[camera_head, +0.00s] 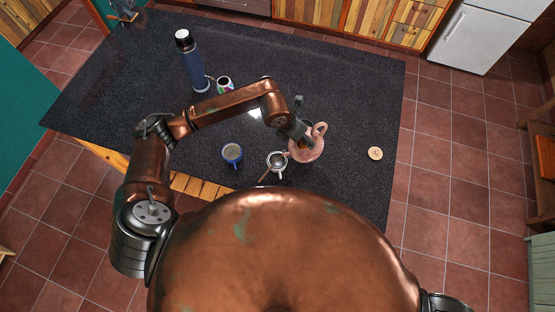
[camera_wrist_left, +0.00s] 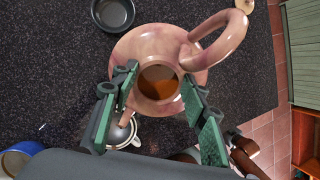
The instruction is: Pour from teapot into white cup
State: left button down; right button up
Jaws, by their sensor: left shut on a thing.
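The pink teapot (camera_head: 312,150) is near the front right of the dark counter, its looped handle to the upper right. Its lid is off, and brown liquid shows in its round mouth in the wrist view (camera_wrist_left: 158,84). My left gripper (camera_head: 304,141) is shut on the teapot, a finger on each side of its mouth. The white cup (camera_head: 280,174) is just left of the teapot, with a metal strainer (camera_head: 277,160) over it. In the wrist view the white cup (camera_wrist_left: 137,139) is partly hidden by the gripper and strainer. I cannot tell whether the teapot is lifted.
A blue mug (camera_head: 232,154) stands left of the white cup. A blue bottle (camera_head: 192,66) and a small can (camera_head: 225,84) stand farther back. A round lid (camera_head: 375,153) lies to the right. A dark bowl (camera_wrist_left: 113,13) is behind the teapot. The counter's back right is clear.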

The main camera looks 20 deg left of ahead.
pick_arm(q)
jog(key=shift+a+r, duration=0.15)
jog(key=shift+r, duration=0.15)
dwell(0.6)
jog(key=shift+s+a+r+t+h+p, duration=0.3)
jog(key=shift+s+a+r, duration=0.05)
jog(key=shift+r, duration=0.1)
dwell(1.1)
jog(key=shift+s+a, duration=0.15)
jog(key=shift+a, duration=0.05)
dwell(0.6)
jog(key=shift+s+a+f+t+h+b, duration=0.15)
jog(key=shift+s+a+t+h+b, duration=0.25)
jog(key=shift+a+h+b, duration=0.1)
dwell(1.2)
